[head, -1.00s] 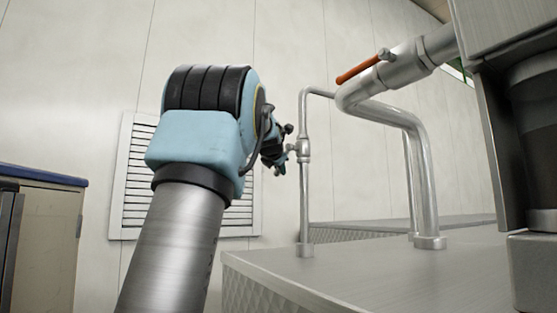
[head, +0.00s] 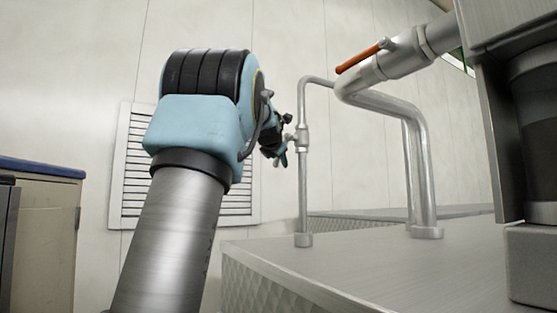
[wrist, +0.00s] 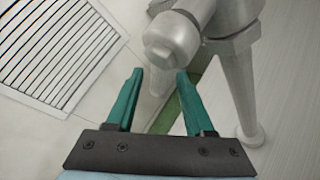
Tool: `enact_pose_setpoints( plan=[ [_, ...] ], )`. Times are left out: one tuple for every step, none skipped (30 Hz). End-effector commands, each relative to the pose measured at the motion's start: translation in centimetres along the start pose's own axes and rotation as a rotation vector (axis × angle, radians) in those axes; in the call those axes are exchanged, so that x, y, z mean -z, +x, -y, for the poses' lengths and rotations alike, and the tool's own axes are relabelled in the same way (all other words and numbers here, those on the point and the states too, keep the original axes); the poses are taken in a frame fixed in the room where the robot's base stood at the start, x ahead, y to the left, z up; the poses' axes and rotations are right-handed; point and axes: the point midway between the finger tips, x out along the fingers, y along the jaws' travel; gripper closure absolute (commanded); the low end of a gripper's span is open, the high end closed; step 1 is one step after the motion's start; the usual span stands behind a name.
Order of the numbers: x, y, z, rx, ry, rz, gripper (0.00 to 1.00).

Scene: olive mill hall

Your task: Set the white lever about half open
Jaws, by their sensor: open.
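The small valve (head: 301,137) sits on a thin upright steel pipe. In the wrist view its pale rounded end (wrist: 172,40) is close up, just beyond and above my fingertips. In the head view my gripper (head: 281,150) is just left of the valve, partly hidden by my arm.
An orange lever (head: 358,57) sits on the thicker pipe (head: 426,170) to the right. The pipes stand on a metal platform (head: 380,275). A white louvred vent (head: 130,190) is on the wall behind my arm. A cabinet (head: 48,225) stands at the left.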

Motion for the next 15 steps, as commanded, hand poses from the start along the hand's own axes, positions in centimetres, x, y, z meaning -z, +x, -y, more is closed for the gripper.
enact_pose_setpoints(
  plan=[
    [0.0,0.0,0.0,0.000,0.000,0.000,0.47],
    [0.0,0.0,0.0,0.000,0.000,0.000,0.47],
    [0.0,-0.1,0.0,0.000,0.000,0.001,0.47],
    [0.0,-0.2,0.0,0.000,0.000,0.001,0.47],
    [0.0,-0.4,0.1,0.000,0.000,0.002,0.47],
    [-0.1,-0.7,0.1,0.000,0.001,0.003,0.47],
    [-0.1,-1.1,0.1,0.000,0.002,0.004,0.47],
    [-0.1,-1.5,0.1,-0.001,0.002,0.005,0.47],
    [0.0,-2.1,0.2,-0.001,0.001,0.005,0.47],
    [0.1,-2.7,0.2,-0.001,0.000,0.006,0.47],
    [0.1,-3.2,0.3,0.000,0.000,0.005,0.47],
    [0.1,-4.1,0.3,0.000,0.001,0.006,0.47],
    [0.1,-4.7,0.3,0.000,0.001,0.006,0.47],
    [0.1,-5.3,0.2,-0.001,0.000,0.006,0.47],
    [0.2,-6.1,0.3,0.000,0.000,0.006,0.47]
  ],
)
